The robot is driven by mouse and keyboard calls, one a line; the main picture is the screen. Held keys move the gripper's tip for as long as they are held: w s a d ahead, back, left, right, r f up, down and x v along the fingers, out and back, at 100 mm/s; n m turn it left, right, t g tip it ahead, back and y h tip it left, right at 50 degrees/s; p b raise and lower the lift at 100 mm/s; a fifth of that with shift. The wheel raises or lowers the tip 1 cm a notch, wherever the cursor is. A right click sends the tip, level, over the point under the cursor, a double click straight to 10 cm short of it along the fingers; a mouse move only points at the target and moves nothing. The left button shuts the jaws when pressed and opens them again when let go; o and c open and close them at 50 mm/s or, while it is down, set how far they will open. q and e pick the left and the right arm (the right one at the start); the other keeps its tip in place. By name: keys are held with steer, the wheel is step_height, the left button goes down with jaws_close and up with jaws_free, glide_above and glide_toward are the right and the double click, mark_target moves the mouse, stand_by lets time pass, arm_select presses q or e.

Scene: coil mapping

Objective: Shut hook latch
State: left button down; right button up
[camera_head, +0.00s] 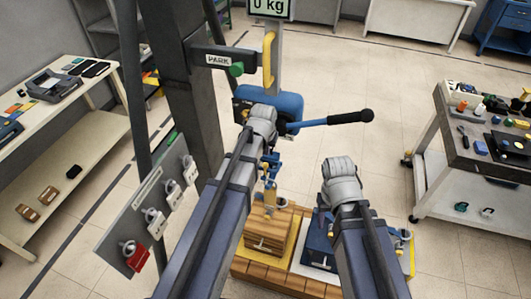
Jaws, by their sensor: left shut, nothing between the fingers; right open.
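A hook assembly with blue and brass-coloured parts (269,170) hangs below the blue hoist body (285,103), just above the wooden crate (268,232). It is too small and partly covered to tell whether its latch is open or shut. My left arm reaches up from the bottom, and its wrist lies in front of the hoist body. My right arm ends to the right of the hook, above the blue crate (318,240). The fingers of both grippers are hidden behind my own arm links.
A black-tipped lever (350,117) sticks out right from the hoist. A dark post (190,80) with a PARK sign (219,60) and a tag panel (150,215) stand left. A tool cart (455,175) stands right. Open floor lies between.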

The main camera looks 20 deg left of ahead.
mark_target(266, 163)
arm_select(q)
steer(key=b+x, duration=0.7)
steer(key=x, duration=0.2)
steer(key=shift+b, duration=0.4)
